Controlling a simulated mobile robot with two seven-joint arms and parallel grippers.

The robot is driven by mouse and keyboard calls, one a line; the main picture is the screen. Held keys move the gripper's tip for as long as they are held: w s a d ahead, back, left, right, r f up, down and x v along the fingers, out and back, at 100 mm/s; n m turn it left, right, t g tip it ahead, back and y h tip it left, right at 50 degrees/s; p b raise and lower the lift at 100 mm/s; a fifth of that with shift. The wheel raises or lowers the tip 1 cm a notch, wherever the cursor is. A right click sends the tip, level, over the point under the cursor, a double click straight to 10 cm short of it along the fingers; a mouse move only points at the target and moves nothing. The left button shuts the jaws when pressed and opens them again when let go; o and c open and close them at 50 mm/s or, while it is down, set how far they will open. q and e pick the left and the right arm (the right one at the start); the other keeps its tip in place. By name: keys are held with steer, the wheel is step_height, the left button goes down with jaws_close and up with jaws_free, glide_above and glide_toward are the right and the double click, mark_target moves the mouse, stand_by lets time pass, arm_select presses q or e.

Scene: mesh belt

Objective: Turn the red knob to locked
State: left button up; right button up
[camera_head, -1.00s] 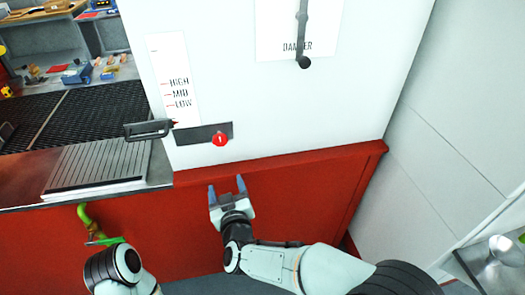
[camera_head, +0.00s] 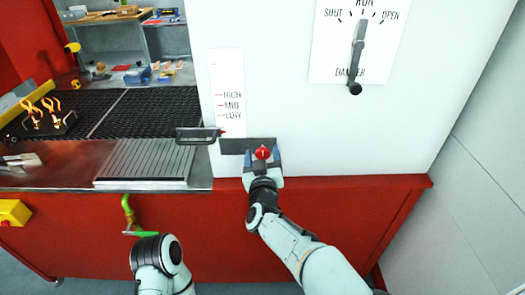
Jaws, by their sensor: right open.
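The red knob (camera_head: 262,153) with a white mark sits on a dark plate (camera_head: 234,146) low on the white panel. My right gripper (camera_head: 262,160) is at the knob, its two blue-grey fingers open on either side of it. I cannot tell whether the fingers touch the knob. The lower part of the knob is close to the gripper's palm in the picture. My left arm shows at the bottom, left of centre; its gripper cannot be made out.
A black handle (camera_head: 198,136) sticks out left of the knob plate, beside a HIGH/MID/LOW scale (camera_head: 228,98). A lever (camera_head: 357,58) hangs on a SHUT/RUN/OPEN plate above right. A green valve handle (camera_head: 141,233) is on the red front. A black mesh belt (camera_head: 155,108) lies left.

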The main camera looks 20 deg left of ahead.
arm_select(q)
steer(key=shift+r, duration=0.15)
arm_select(e)
steer(key=shift+w+a, duration=0.2)
steer(key=shift+w, duration=0.5)
steer(key=c, duration=1)
